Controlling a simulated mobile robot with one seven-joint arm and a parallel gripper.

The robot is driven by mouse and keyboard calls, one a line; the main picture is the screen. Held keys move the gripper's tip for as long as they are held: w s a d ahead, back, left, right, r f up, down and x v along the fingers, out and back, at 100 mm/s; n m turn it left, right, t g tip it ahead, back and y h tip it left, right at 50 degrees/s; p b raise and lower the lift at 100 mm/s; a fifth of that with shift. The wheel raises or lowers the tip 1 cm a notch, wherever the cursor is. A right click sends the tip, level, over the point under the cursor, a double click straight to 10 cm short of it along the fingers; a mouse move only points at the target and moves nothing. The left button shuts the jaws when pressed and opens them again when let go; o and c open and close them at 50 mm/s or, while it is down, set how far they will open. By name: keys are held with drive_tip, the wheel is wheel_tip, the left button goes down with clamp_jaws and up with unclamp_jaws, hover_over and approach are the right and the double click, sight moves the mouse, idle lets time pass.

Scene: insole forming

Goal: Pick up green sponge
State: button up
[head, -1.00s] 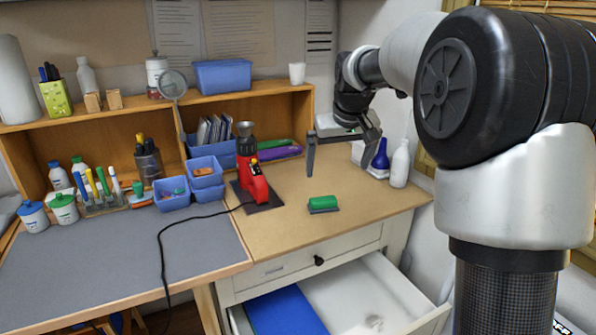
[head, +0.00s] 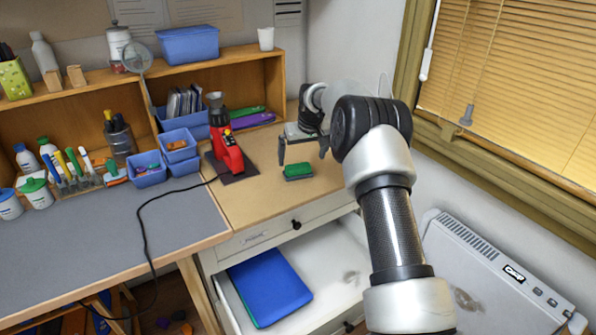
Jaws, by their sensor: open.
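The green sponge (head: 298,170) lies flat on the wooden tabletop, right of the red heat tool. It has a green top and a darker grey underside. My gripper (head: 302,158) is open and empty. Its fingers hang just above and behind the sponge in the picture, one to the left and one to the right of it. Whether a finger touches the sponge I cannot tell. My arm hides the right part of the tabletop.
A red heat tool (head: 227,150) stands on a dark pad, with a black cord running left. Blue bins (head: 180,146) stand left of it. Below the tabletop, an open drawer (head: 330,262) holds a blue folder (head: 268,286). The tabletop in front of the sponge is clear.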

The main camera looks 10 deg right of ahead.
sight(298, 166)
drive_tip(key=shift+w+a+p+x, duration=0.1)
drive_tip(key=shift+a+p+x, duration=0.1)
drive_tip(key=shift+x, duration=1.6)
drive_tip(key=shift+w+a+p+x, duration=0.1)
drive_tip(key=shift+p+x, duration=0.05)
drive_tip(key=shift+x, duration=1.6)
drive_tip(key=shift+r, duration=0.1)
drive_tip(key=c, duration=1.1)
drive_tip(key=shift+r, duration=0.1)
wheel_tip(298, 166, up, 10)
drive_tip(key=shift+f, duration=0.1)
